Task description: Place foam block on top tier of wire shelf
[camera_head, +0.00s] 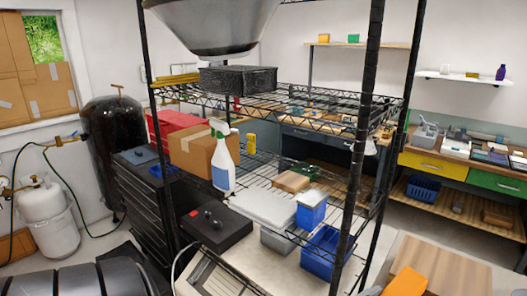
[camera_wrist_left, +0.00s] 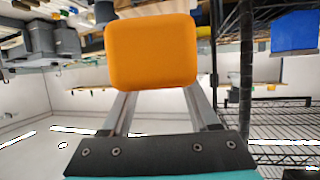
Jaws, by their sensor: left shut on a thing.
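The orange foam block (camera_wrist_left: 152,50) is held at the fingertips of my left gripper (camera_wrist_left: 155,92) in the left wrist view. Its far side is hidden. An orange block (camera_head: 406,283), likely the same one, shows at the bottom edge of the head view, right of the wire shelf. The black wire shelf (camera_head: 357,150) stands in the middle of the head view. Its highest clearly visible tier (camera_head: 310,98) carries a black mesh basket (camera_head: 237,80) at the left. Shelf posts run past the upper edge of the picture. My right gripper is not in view.
A large grey rounded thing (camera_head: 210,25) is above the basket. Lower down are a spray bottle (camera_head: 222,165), a cardboard box (camera_head: 196,150) and blue bins (camera_head: 325,252). The tier right of the basket looks mostly clear. A wooden surface (camera_head: 440,262) lies at the lower right.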

